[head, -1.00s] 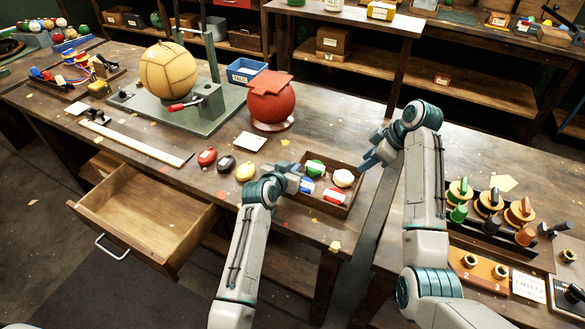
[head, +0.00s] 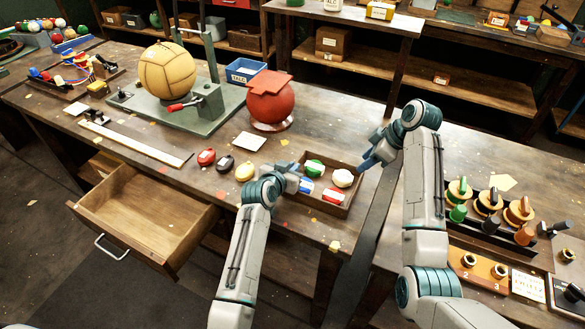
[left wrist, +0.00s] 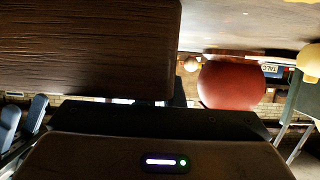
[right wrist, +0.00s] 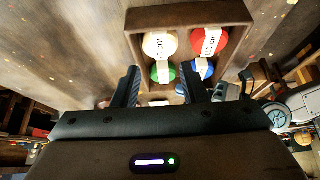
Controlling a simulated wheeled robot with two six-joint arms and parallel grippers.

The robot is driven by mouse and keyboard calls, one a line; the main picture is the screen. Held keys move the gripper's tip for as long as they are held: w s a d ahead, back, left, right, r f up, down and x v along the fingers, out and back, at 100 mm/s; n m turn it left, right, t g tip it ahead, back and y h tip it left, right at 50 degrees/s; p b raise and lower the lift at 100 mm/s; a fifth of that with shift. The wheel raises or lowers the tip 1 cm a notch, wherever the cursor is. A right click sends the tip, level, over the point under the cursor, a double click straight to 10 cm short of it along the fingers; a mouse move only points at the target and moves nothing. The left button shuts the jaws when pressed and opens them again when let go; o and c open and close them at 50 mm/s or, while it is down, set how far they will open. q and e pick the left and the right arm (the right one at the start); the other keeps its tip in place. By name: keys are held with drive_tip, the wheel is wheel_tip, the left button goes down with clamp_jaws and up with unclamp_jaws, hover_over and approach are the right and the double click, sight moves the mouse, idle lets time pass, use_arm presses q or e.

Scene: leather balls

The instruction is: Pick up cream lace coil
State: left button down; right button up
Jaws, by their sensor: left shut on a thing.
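The cream lace coil (head: 343,177) lies in the far right part of a brown wooden tray (head: 339,213). In the right wrist view the cream coil (right wrist: 158,46) has a white label band. Green (head: 315,168), blue (head: 306,187) and red (head: 333,194) coils share the tray. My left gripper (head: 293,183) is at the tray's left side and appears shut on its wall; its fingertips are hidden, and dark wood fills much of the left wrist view. My right gripper (right wrist: 160,84) is open and empty, its fingers apart, facing the tray from the right.
A red ball (head: 270,101) stands behind. An open drawer (head: 145,215) juts from the table's front. A gap separates this table from the right one with spools (head: 488,202).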

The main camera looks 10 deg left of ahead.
drive_tip(key=o, duration=0.3)
wheel_tip(320, 180, up, 4)
drive_tip(key=m+g+h, duration=0.2)
drive_tip(key=m+h, duration=0.4)
drive_tip(key=m, duration=1.4)
hover_over(344, 175)
drive_tip(key=shift+m, duration=0.3)
wheel_tip(344, 175, down, 6)
drive_tip(key=shift+s+r, duration=0.1)
drive_tip(key=shift+r, duration=0.05)
drive_tip(key=shift+f, duration=3.05)
drive_tip(key=c, duration=0.6)
use_arm(q)
drive_tip(key=c, duration=1.5)
unclamp_jaws()
use_arm(e)
wheel_tip(344, 175, up, 10)
drive_tip(key=shift+c, duration=0.2)
